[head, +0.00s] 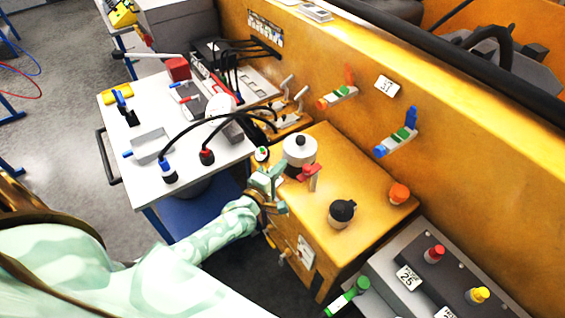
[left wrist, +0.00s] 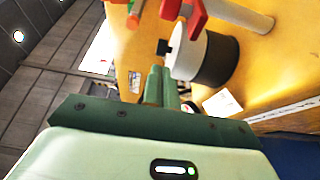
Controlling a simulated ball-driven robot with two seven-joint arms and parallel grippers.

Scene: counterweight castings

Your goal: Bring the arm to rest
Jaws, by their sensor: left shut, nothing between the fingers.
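My left arm comes in from the lower left in the head view. My left gripper (head: 271,178) is over the near edge of the yellow cabinet (head: 322,262), close to a red-handled valve (head: 311,176) and a white canister with a black knob (head: 300,149). In the left wrist view its two green fingers (left wrist: 161,84) are together, with nothing between them. A white and black canister (left wrist: 205,55) and a red handle (left wrist: 195,20) show just beyond the fingertips. I cannot tell from these views whether the fingers touch anything. My right gripper is not in view.
A white cart (head: 128,136) with cables and tools stands to the left. A black-topped canister (head: 342,212) and an orange knob (head: 398,193) sit on the cabinet. A grey panel with buttons (head: 433,253) is at lower right. Open floor (head: 55,130) lies at far left.

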